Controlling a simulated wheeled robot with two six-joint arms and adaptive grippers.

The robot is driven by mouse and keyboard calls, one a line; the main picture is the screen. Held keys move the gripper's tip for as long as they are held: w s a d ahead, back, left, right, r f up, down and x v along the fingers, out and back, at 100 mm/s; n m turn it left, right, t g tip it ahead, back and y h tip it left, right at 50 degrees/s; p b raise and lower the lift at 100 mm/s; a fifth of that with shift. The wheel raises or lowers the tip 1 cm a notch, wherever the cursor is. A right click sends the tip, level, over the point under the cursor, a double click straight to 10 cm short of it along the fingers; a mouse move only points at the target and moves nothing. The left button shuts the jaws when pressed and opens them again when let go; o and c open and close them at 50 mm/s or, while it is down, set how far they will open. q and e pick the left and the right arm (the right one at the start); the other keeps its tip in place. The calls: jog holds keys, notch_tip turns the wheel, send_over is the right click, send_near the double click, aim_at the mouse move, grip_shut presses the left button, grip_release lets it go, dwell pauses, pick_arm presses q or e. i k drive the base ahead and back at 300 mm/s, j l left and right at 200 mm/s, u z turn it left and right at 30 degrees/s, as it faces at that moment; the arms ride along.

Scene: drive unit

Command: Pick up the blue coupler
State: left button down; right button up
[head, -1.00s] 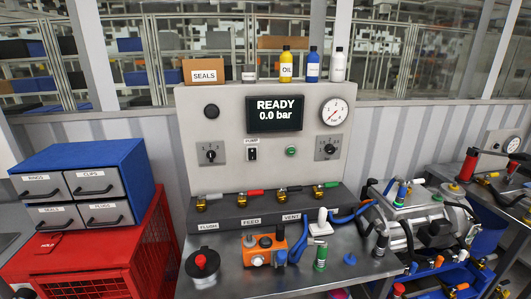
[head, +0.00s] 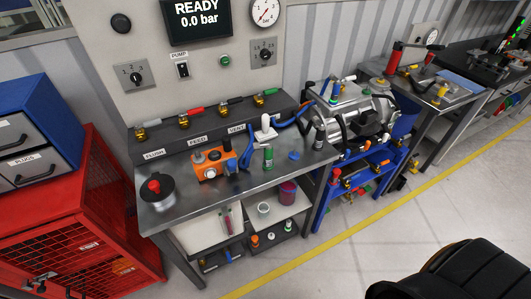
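A small blue cap-like piece (head: 294,155) lies on the metal bench top (head: 190,185), right of a green-and-white bottle-like piece (head: 268,157). A blue fitting (head: 229,167) sits at the right side of the orange block (head: 211,161). Blue fittings also show on the silver drive unit (head: 350,102) to the right. I cannot tell from the frames which of these is the blue coupler. Neither of my grippers is in view.
A black pot with a red knob (head: 154,188) stands at the bench's left. Valves line the grey manifold (head: 215,128) behind. A red cage cabinet (head: 85,225) stands left and a blue cart (head: 350,180) right. A black padded object (head: 460,275) is at bottom right; floor between is clear.

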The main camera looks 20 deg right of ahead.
aim_at(337, 85)
jog(key=z, duration=1.3)
